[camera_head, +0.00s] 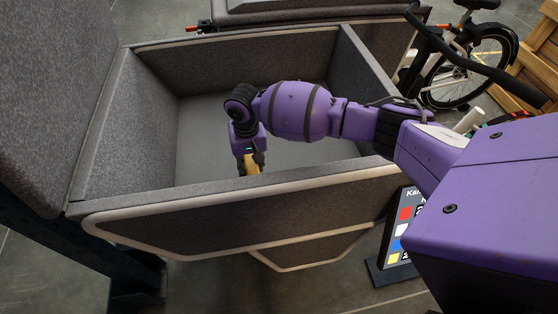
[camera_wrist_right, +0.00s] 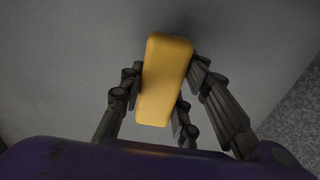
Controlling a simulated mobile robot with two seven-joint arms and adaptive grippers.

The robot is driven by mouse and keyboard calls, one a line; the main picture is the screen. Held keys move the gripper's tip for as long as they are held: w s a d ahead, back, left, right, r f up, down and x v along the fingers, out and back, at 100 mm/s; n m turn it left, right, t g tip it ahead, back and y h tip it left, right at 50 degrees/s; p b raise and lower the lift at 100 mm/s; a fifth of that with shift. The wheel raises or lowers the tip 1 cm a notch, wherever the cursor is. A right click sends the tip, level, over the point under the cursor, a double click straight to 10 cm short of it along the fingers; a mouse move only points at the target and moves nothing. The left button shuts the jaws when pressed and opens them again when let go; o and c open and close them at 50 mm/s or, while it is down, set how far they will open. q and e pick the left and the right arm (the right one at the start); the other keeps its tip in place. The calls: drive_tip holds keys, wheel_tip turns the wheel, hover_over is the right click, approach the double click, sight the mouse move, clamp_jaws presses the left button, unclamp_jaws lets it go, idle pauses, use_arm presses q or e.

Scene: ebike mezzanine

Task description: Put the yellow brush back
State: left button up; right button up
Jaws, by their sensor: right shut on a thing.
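The yellow brush (camera_wrist_right: 165,78) shows in the right wrist view as a rounded yellow block between the fingers of my right gripper (camera_wrist_right: 163,100). The fingers are shut on its sides. In the head view my right gripper (camera_head: 251,162) points down inside the grey felt-lined cargo box, and a small part of the yellow brush (camera_head: 252,167) shows below it. The lower side of the brush is hidden, so I cannot tell whether it touches the floor of the box. My left gripper is not in view.
The cargo box (camera_head: 240,213) has high walls around my right arm, and its visible floor is clear. A divider (camera_head: 362,62) stands at its right. A sign with coloured squares (camera_head: 398,235) stands in front, and a bike (camera_head: 465,75) and wooden crate (camera_head: 538,75) are at the back right.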

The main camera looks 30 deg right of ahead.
wheel_tip(320, 180, down, 3)
drive_tip(key=shift+f, duration=0.1)
drive_tip(key=shift+w, duration=0.1)
drive_tip(key=shift+f, duration=0.1)
drive_tip(key=o, duration=1.1)
